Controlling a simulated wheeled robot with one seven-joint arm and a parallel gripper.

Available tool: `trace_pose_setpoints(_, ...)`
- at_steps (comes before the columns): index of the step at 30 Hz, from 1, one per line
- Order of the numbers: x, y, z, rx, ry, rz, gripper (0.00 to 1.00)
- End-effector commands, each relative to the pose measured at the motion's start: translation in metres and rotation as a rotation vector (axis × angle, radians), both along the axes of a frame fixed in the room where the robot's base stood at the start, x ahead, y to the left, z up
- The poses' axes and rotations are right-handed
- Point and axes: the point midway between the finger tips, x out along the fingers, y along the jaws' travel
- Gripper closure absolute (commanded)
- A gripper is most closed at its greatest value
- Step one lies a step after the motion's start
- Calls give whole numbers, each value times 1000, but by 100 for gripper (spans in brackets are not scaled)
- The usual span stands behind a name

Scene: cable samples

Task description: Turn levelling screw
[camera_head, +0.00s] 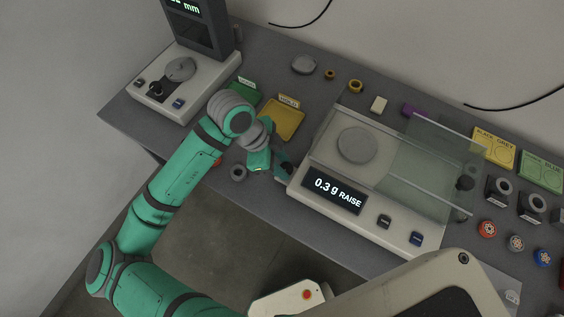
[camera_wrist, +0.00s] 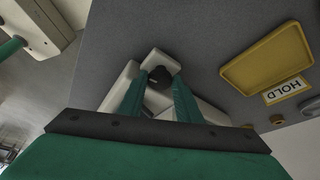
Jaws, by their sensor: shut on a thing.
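My gripper (camera_head: 284,165) is at the left side of the white balance (camera_head: 376,232), low near its front left corner. In the wrist view its two green fingers (camera_wrist: 160,88) are shut on a dark round knob, the levelling screw (camera_wrist: 159,75), at a corner of the pale balance body (camera_wrist: 158,56). In the head view the screw is hidden by the gripper. The balance display (camera_head: 338,192) reads "0.3 g RAISE". The round grey pan (camera_head: 357,145) is empty.
A yellow HOLD tray (camera_head: 283,122) and a green tray (camera_head: 246,94) lie behind my gripper. A grey ring (camera_head: 238,173) lies near the front edge. A gauge (camera_head: 170,84) stands at left. A clear shield (camera_head: 428,165) stands on the balance's right.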

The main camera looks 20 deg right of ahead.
Motion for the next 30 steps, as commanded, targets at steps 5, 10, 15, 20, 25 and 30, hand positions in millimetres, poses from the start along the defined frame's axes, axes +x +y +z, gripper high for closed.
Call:
trace_pose_setpoints(5,1,1,0,1,0,3,91)
trace_pose_setpoints(10,1,1,0,0,-1,3,51)
trace_pose_setpoints(15,0,-2,0,0,-1,-4,51)
trace_pose_setpoints(20,-1,-3,0,-1,0,-8,51)
trace_pose_setpoints(25,-1,-3,0,-4,3,-6,51)
trace_pose_setpoints(30,-1,-1,3,-6,3,-2,51)
